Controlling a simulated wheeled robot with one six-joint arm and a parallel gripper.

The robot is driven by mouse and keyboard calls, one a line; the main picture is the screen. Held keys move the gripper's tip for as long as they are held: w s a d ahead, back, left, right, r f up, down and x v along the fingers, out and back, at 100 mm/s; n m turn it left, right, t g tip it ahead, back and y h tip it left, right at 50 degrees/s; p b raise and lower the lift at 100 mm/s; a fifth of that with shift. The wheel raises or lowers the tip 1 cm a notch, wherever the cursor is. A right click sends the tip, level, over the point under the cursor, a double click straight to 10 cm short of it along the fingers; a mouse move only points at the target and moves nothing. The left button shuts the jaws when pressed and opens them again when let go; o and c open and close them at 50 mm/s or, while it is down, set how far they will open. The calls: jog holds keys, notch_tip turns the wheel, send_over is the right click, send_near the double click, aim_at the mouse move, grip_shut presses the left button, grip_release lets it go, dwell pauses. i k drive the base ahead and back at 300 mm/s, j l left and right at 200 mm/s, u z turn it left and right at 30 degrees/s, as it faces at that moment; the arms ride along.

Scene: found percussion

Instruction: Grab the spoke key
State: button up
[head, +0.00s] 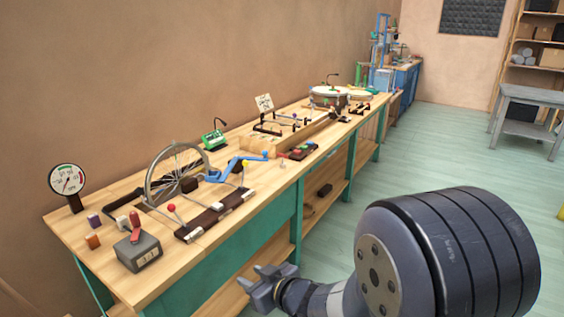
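I cannot pick out the spoke key for certain; the small items on the workbench are too small to tell apart. A spoked wheel (176,172) stands upright on the left half of the wooden workbench (120,196). In front of it lies a dark brown bar (214,216) with metal fittings. A grey box (138,252) with a red piece (135,226) on top sits at the near left corner. My gripper (253,277) is low in front of the bench's front edge, its fingers apart and empty, away from everything on the bench top.
A round gauge (67,180) stands at the bench's left end beside small purple and orange blocks. A blue crank (234,166), a green device (213,138) and drums (330,94) stand further along. A grey table (532,100) is at right. The green floor (440,150) between is clear.

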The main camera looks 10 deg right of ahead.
aim_at(282, 166)
jog(key=i+l+u, duration=0.1)
jog(key=i+l, duration=0.6)
jog(key=i+l+u, duration=0.15)
jog(key=i+l, duration=0.6)
jog(key=i+l+u, duration=0.1)
jog(key=i+l, duration=0.55)
jog(key=l, duration=0.15)
